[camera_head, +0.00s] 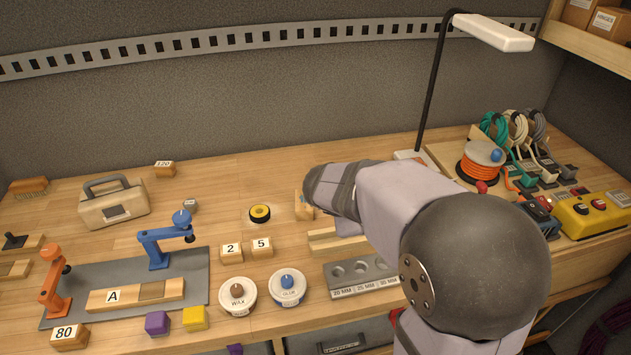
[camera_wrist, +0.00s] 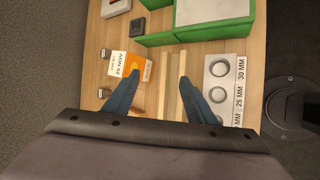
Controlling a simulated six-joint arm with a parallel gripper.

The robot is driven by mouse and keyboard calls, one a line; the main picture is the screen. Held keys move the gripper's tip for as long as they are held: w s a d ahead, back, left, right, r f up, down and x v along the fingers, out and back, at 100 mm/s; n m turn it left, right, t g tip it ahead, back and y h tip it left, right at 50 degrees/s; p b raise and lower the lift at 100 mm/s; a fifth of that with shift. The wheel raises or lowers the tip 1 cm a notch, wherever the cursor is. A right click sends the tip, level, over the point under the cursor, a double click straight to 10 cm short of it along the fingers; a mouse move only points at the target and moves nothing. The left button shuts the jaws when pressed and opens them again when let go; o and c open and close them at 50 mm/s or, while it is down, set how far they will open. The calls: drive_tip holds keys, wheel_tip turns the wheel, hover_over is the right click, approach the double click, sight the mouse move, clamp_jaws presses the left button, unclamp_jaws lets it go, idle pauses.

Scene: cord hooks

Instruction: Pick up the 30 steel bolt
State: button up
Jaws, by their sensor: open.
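I cannot pick out the 30 steel bolt for certain. Two small grey metal pieces, one upper (camera_wrist: 105,53) and one lower (camera_wrist: 103,94), lie left of my gripper in the wrist view; their marks are too small to read. My gripper (camera_wrist: 160,77) is open, with two blue fingers apart above pale wooden strips (camera_wrist: 163,105) and nothing held between them. Its left fingertip overlaps an orange and white box marked 25 NOV (camera_wrist: 118,66) in the picture. A grey holder with round holes marked 20, 25 and 30 MM (camera_wrist: 235,85) is right of the fingers. In the head view my arm hides the gripper.
The holder also shows in the head view (camera_head: 350,270), beside the glue tin (camera_head: 287,287) and wax tin (camera_head: 237,296). Green-walled trays (camera_wrist: 205,36) are ahead in the wrist view.

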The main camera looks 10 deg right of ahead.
drive_tip(key=w+a+n+t+b, duration=0.3)
drive_tip(key=w+n+t, duration=0.2)
drive_tip(key=w+n, duration=0.75)
drive_tip(key=w+a+f+n+b, duration=0.1)
drive_tip(key=w+f, duration=0.1)
drive_tip(key=w, duration=0.1)
drive_tip(key=w+a+f+n+t+b, duration=0.1)
drive_tip(key=w+f, duration=0.2)
drive_tip(key=w+a+f+n+b, duration=0.1)
drive_tip(key=w+a+f, duration=0.1)
drive_tip(key=w+f, duration=0.1)
drive_tip(key=shift+w+t, duration=0.4)
drive_tip(key=shift+w, duration=0.05)
drive_tip(key=shift+d+p+x, duration=0.1)
drive_tip(key=shift+p+x, duration=0.6)
drive_tip(key=shift+x, duration=0.75)
drive_tip(key=shift+d+p+x, duration=0.15)
drive_tip(key=shift+p+x, duration=0.5)
drive_tip(key=shift+x, duration=0.8)
drive_tip(key=shift+w+d+f, duration=0.2)
drive_tip(key=shift+w+f, duration=0.1)
drive_tip(key=shift+w, duration=0.25)
drive_tip(key=c, duration=1.2)
